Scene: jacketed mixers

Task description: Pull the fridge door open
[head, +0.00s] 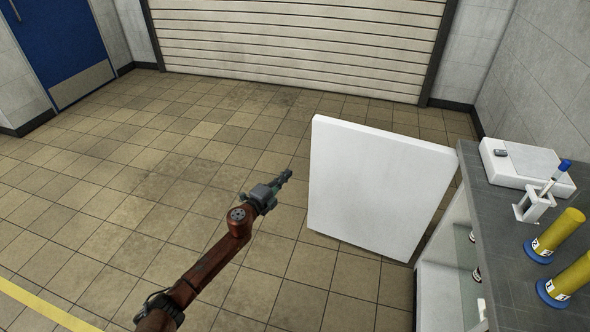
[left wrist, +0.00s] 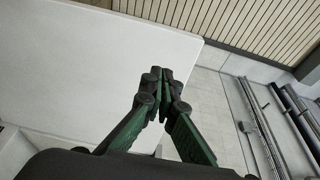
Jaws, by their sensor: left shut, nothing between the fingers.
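The white fridge door (head: 375,190) stands swung out from the fridge (head: 450,262) under the counter at the right of the head view. Its flat face is toward me and no handle shows on it. Bottles show inside the opening. My left gripper (head: 287,175) is shut and empty, just left of the door's free edge; I cannot tell if it touches. In the left wrist view the closed fingers (left wrist: 161,75) lie in front of the door's pale panel (left wrist: 90,60). My right gripper is not in view.
The grey counter (head: 510,215) at right holds a white device (head: 527,163), a small white rack (head: 535,204) and yellow cylinders (head: 555,232) on blue bases. A roller shutter (head: 300,40) and blue door (head: 60,45) stand behind. The tiled floor at left is clear.

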